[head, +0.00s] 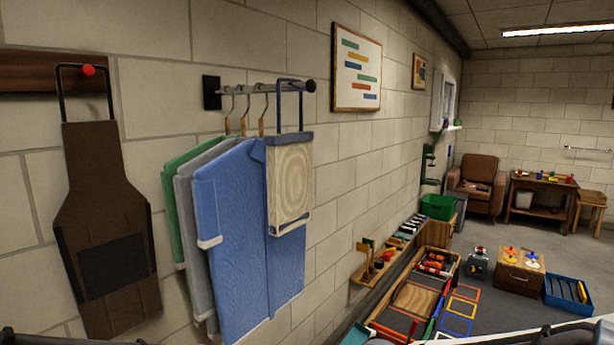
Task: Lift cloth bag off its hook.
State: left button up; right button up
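A cloth bag (290,188) with a beige front and a blue top edge hangs at the right end of a wall rail (262,88). Its tall blue strap loop (278,105) reaches up to the rail, close to the dark round end knob (310,87). The bag hangs upright in front of a blue garment and overlaps it. How the strap rests on the rail is too small to tell. Neither gripper shows clearly; only dark and pale parts, likely of my arms, show along the bottom edge, well below the bag.
Blue, grey and green garments (240,230) hang on hangers left of the bag. A brown apron (105,220) hangs from a red peg (88,70) at far left. Low trays (415,297) and a bench line the wall's foot. Open floor (530,235) lies at right.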

aim_at(289, 155)
jog(key=u, duration=3.6)
jog(key=k, duration=2.95)
jog(key=z, duration=1.9)
jog(key=i, duration=1.5)
jog(key=z, duration=0.05)
